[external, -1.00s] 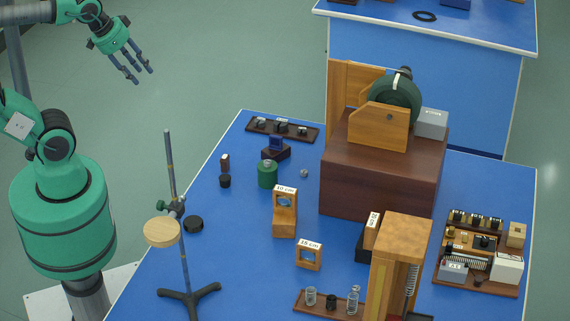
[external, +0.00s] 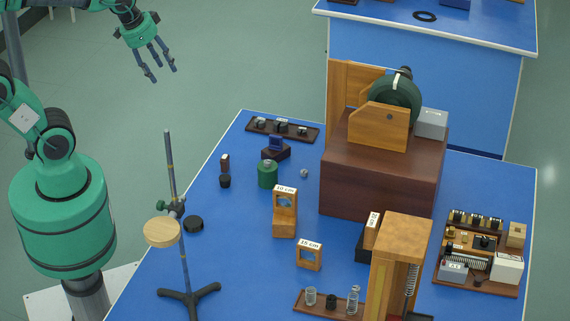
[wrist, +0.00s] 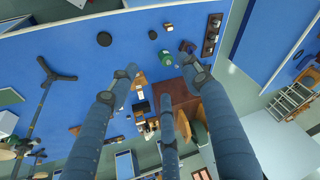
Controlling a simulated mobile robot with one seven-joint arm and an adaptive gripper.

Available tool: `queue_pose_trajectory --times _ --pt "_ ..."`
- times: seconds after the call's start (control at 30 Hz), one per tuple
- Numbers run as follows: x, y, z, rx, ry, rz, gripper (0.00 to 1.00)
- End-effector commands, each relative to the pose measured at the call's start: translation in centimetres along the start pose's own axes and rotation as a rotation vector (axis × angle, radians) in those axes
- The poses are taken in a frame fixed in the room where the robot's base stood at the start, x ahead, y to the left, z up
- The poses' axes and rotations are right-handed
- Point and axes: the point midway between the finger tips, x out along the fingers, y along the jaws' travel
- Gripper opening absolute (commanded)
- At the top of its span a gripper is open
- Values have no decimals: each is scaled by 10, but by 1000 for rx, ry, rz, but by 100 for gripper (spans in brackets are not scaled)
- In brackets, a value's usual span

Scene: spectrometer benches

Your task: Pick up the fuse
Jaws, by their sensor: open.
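No object shows clearly as a fuse. A small silvery piece (external: 304,173) lies on the blue bench right of the green jar, too small to identify. A dark brown tray (external: 300,135) at the bench's far edge holds several small dark-and-metal parts, also too small to name. The tray shows at the upper right of the wrist view (wrist: 211,35). My gripper (external: 163,77) is open and empty, its three fingers spread and pointing down. It is in the air beyond the bench's left edge, well apart from everything on it. Its fingers fill the middle of the wrist view (wrist: 160,82).
A green jar (external: 267,175), a navy box (external: 276,151) and a small black-and-brown bottle (external: 225,181) stand near the tray. A tall rod stand (external: 170,150) rises at the left. A large brown box (external: 380,180) blocks the right.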

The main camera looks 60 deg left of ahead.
Motion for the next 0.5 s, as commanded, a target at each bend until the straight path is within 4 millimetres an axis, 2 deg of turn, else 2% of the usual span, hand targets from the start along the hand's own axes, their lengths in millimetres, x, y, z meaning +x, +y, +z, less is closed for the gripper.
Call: queue_pose_trajectory --times 0.2,0.5 --pt "41 -9 -35 96 -85 1 48" --pt "110 -20 -73 229 -192 14 48"
